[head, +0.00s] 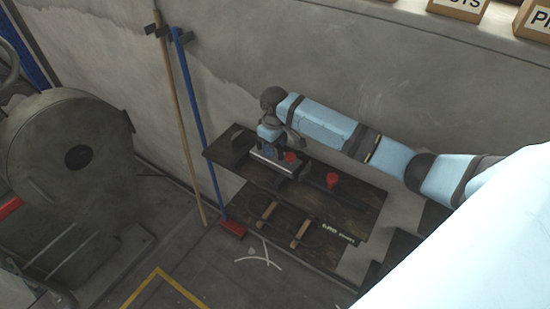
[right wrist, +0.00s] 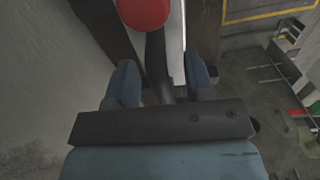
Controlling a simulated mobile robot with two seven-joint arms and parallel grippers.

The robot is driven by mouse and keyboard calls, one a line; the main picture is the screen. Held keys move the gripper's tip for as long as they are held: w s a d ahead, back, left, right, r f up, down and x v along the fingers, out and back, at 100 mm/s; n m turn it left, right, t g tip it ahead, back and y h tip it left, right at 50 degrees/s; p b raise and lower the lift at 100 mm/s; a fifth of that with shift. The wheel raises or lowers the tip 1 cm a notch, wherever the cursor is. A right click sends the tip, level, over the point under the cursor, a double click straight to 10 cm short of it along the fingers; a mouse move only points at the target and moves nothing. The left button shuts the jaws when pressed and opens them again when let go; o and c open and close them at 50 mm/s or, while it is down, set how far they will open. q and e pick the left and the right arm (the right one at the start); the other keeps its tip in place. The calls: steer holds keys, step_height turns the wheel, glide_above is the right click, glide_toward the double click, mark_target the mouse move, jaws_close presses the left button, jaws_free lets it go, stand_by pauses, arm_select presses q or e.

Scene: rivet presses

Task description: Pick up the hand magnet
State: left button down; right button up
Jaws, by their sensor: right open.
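The hand magnet (head: 275,163) appears to be the pale metal bar with a red knob and dark handle on the upper shelf board in the head view. In the right wrist view its red knob (right wrist: 143,11) is at the top edge, with a dark handle running down from it. My right gripper (head: 272,142) is directly above the bar, pointing down. In the right wrist view its two blue fingers (right wrist: 160,84) are apart, one each side of the dark handle; I cannot tell if they touch it. My left gripper is out of view.
A second red knob (head: 332,180) on a dark piece stands to the right on the same dark shelf board (head: 360,205). A lower board holds wooden-handled tools (head: 300,234). The wall (head: 330,60) is close behind. A blue-handled broom (head: 198,120) leans at left.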

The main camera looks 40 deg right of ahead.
jaws_close()
stand_by(1.4)
